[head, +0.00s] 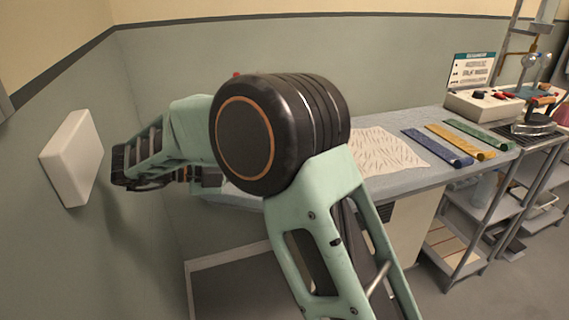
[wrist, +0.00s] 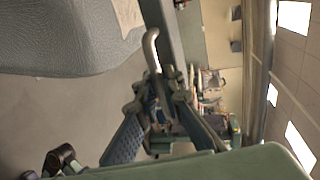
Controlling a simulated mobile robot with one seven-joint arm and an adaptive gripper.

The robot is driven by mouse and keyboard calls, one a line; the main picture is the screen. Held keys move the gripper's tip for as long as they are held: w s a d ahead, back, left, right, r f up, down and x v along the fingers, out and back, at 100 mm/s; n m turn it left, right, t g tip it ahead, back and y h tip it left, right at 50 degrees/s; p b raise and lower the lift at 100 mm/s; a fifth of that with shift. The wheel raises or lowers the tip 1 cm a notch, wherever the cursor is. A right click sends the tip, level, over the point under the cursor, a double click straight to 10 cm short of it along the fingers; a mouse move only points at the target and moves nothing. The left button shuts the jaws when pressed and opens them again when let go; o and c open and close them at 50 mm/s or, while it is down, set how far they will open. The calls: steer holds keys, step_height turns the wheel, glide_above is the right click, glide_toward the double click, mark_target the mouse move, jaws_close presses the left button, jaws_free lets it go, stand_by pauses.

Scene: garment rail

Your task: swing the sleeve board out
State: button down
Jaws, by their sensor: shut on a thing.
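In the wrist view my gripper (wrist: 160,92) is shut on a thin, pale, bent metal handle (wrist: 150,46). The handle curves up from between the fingertips and meets a narrow dark grey bar (wrist: 166,28), which may be the edge of the sleeve board. A broad grey padded surface (wrist: 60,35) fills the upper left. In the head view my arm's large black joint blocks the middle. My gripper, the handle and the sleeve board cannot be made out there.
The pale blue worktable (head: 400,185) runs along the back wall with patterned paper (head: 388,150) and blue, yellow and green rolls (head: 460,143). A control box (head: 490,103) and an iron (head: 535,122) stand at right. A white wall box (head: 72,158) is close to my arm at left.

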steer(key=shift+a+r, duration=0.1)
steer(key=shift+a, duration=0.25)
steer(key=c, duration=2.1)
jaws_free()
steer(key=shift+a, duration=0.25)
steer(key=shift+d, duration=0.15)
